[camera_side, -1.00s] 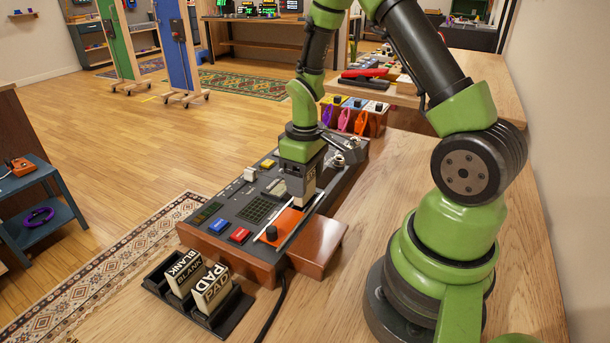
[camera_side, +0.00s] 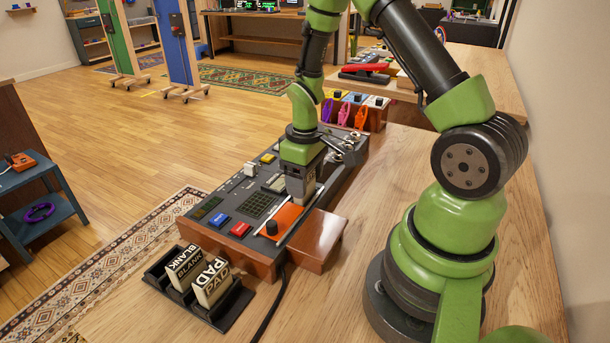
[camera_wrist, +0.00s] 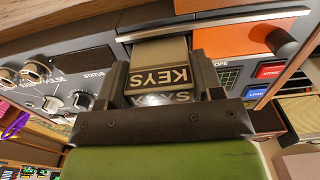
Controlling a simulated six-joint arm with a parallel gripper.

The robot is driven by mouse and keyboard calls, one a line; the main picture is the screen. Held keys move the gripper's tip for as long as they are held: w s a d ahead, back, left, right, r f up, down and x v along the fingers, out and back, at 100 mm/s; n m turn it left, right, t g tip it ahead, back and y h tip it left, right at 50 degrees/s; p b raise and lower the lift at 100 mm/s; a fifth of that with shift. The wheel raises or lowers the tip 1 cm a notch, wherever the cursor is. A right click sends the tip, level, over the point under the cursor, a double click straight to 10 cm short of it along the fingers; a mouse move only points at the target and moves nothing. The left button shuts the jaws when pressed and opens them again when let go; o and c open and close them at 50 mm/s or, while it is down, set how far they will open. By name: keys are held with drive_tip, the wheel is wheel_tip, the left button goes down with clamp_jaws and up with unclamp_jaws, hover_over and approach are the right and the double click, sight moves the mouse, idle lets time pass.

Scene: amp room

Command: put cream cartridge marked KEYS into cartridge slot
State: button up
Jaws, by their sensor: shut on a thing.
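The cream cartridge marked KEYS (camera_wrist: 160,78) is between the two fingers of my gripper (camera_wrist: 163,88) in the wrist view, its black label facing the camera. My gripper (camera_side: 299,195) is shut on it, low over the console (camera_side: 235,212). The cartridge's far end meets a dark slot opening (camera_wrist: 155,32) in the console panel. I cannot tell how deep it sits. In the side view the fingers mostly hide the cartridge, just behind the orange panel (camera_side: 284,218).
A black rack (camera_side: 222,312) in front of the console holds the cream BLANK (camera_side: 185,267) and PAD (camera_side: 212,281) cartridges. A wooden block (camera_side: 318,240) adjoins the console's right side.

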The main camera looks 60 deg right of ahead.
drive_tip(key=shift+f, duration=0.75)
idle(0.8)
drive_tip(key=o, duration=1.2)
drive_tip(key=shift+r, duration=0.15)
drive_tip(key=shift+r, duration=3.4)
